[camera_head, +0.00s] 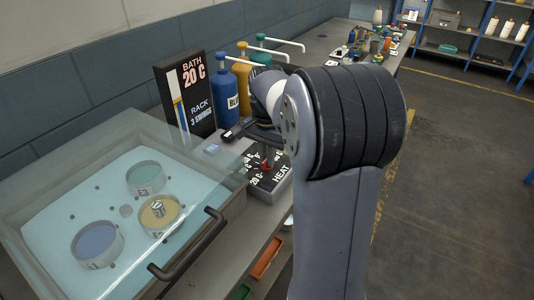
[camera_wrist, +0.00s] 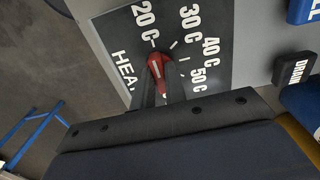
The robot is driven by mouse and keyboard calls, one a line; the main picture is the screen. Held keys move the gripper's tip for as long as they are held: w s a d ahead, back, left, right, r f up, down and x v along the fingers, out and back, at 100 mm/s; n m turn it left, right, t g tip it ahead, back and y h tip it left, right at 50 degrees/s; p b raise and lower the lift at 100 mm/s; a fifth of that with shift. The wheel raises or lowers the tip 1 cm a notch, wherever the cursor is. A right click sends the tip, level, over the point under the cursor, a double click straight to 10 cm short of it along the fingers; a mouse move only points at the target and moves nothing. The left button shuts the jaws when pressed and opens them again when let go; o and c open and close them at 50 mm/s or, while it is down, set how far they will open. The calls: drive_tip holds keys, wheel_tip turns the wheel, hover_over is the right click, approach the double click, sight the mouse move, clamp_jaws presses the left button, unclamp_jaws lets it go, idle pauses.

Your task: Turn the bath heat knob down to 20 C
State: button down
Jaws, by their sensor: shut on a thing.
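The red bath heat knob (camera_wrist: 156,66) sits on a black dial plate (camera_wrist: 113,28) with white marks for 20 C, 30 C, 40 C and 50 C and the word HEAT. My gripper (camera_wrist: 160,84) is shut on the knob; its dark fingers hide part of it. I cannot tell for sure which mark the knob points to. In the head view the knob (camera_head: 266,167) is a small red spot under my gripper (camera_head: 263,153), on the heat box (camera_head: 278,185). The black display sign (camera_head: 188,95) behind reads BATH 20 C and RACK 3 SWINGS.
A glass-lidded bath (camera_head: 60,190) with several round pots and a dark handle (camera_head: 188,248) lies left of the heat box. Blue (camera_head: 224,95), yellow and green bottles stand behind my arm. A DRAIN button (camera_wrist: 294,70) is right of the dial. Floor at right is open.

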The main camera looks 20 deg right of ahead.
drive_tip(key=c, duration=1.4)
unclamp_jaws()
drive_tip(key=shift+c, duration=0.2)
wheel_tip(320, 180, up, 11)
drive_tip(key=p, duration=0.1)
drive_tip(key=shift+f, duration=0.2)
wheel_tip(320, 180, down, 11)
drive_tip(key=shift+f+b, duration=0.1)
drive_tip(key=shift+b, duration=0.5)
drive_tip(key=shift+m+b, duration=0.3)
drive_tip(key=shift+b, duration=0.2)
drive_tip(key=shift+r+m+b, duration=0.25)
drive_tip(key=shift+m+b, duration=0.1)
drive_tip(key=shift+m, duration=0.05)
drive_tip(key=shift+r+p, duration=0.15)
drive_tip(key=shift+p, duration=0.15)
